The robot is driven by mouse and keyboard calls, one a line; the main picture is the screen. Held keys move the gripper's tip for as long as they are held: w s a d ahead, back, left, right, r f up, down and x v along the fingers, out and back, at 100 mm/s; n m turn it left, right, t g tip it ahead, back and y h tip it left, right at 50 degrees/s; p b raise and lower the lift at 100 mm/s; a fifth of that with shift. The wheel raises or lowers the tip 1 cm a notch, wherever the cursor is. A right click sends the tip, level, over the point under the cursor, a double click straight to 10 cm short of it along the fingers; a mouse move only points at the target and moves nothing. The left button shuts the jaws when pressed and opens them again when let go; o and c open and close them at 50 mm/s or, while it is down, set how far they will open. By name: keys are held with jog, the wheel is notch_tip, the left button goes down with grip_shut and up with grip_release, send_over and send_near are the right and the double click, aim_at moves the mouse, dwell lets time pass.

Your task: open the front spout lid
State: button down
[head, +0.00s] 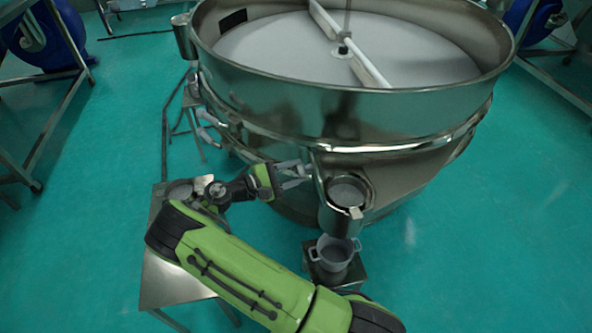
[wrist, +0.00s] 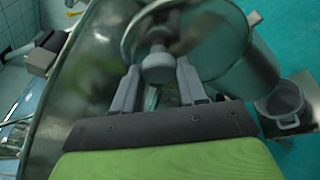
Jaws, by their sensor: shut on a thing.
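The front spout (head: 336,220) is a metal cylinder on the near side of the sieve. Its round mouth with grey inside shows from above in the head view. The lid (wrist: 207,40) is a round metal disc with a grey knob (wrist: 158,68) in the wrist view. In the head view the lid seems to stand tilted at the mouth's left side, seen nearly edge-on. My gripper (head: 300,172) is left of the spout, its two fingers shut on the lid's knob. The knob is too small to make out in the head view.
The large round sieve (head: 350,115) fills the upper middle. A grey pot (head: 334,258) stands on a small stand below the spout. A metal table (head: 168,282) is at lower left. Green floor is clear at right.

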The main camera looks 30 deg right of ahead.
dwell(0.3)
jog(key=c, duration=0.6)
grip_release()
jog(key=shift+c, duration=0.2)
jog(key=a+r, duration=0.1)
jog(key=a, duration=1.4)
jog(key=shift+a+r+p, duration=0.35)
jog(key=shift+p, duration=0.05)
jog(key=shift+w, duration=0.1)
